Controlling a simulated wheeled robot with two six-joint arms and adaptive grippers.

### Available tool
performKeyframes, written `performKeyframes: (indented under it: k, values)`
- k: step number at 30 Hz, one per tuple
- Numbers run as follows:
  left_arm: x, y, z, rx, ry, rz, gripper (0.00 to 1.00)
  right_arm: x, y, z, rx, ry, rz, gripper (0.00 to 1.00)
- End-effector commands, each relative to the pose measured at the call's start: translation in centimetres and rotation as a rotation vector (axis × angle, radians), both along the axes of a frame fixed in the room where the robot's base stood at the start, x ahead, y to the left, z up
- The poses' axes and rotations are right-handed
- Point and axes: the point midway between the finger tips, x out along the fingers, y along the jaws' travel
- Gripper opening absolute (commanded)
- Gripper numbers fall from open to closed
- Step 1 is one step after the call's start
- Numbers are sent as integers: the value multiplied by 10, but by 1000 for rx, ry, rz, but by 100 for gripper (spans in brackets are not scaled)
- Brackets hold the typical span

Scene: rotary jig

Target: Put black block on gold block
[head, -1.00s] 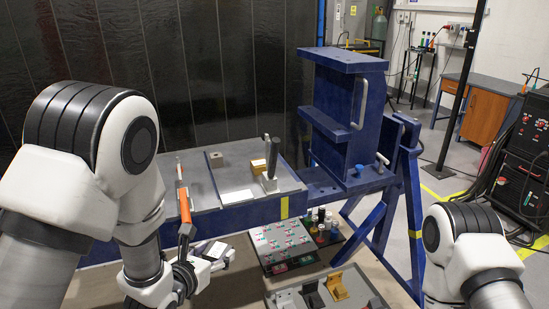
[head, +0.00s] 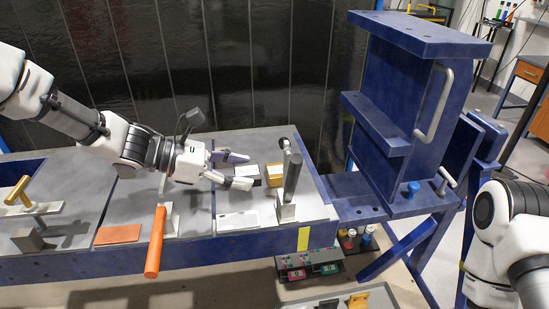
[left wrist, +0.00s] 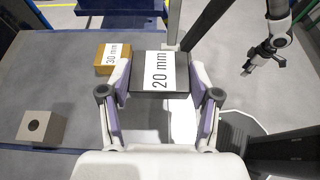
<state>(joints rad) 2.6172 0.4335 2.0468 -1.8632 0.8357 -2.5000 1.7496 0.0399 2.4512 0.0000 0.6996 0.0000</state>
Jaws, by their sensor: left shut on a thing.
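My left gripper (head: 240,171) is shut on the black block (head: 248,169) at the middle of the bench in the head view. In the left wrist view the black block (left wrist: 160,74) sits between the two fingers, its "20 mm" label facing the camera. The gold block (head: 274,175) stands just right of it on the bench. In the left wrist view the gold block (left wrist: 113,56), marked "30 mm", is beyond the left finger. I cannot tell whether the black block touches the bench. My right gripper (left wrist: 265,64) appears small in the left wrist view; its opening is unclear.
An upright dark clamp handle (head: 292,172) stands close to the right of the gold block. A grey block with a hole (left wrist: 41,127) sits apart in the left wrist view. A white plate (head: 238,220) lies in front; a blue fixture (head: 400,110) rises at right.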

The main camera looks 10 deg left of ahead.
Motion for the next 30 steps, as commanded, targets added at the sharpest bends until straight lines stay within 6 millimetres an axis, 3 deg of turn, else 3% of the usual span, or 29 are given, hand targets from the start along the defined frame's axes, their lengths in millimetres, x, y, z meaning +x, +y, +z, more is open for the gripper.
performKeyframes:
  k: [9,16,22,30]
  values:
    - [74,-32,-4,3,-1,-3,4,1,0,28,0,-2,0,40]
    - [102,-44,-7,0,-2,-2,4,0,0,37,0,-2,0,40]
    - [100,-43,-40,-2,1,-1,4,1,0,51,0,-2,0,40]
    - [100,-43,-45,-2,-2,0,4,1,0,47,0,-2,0,40]
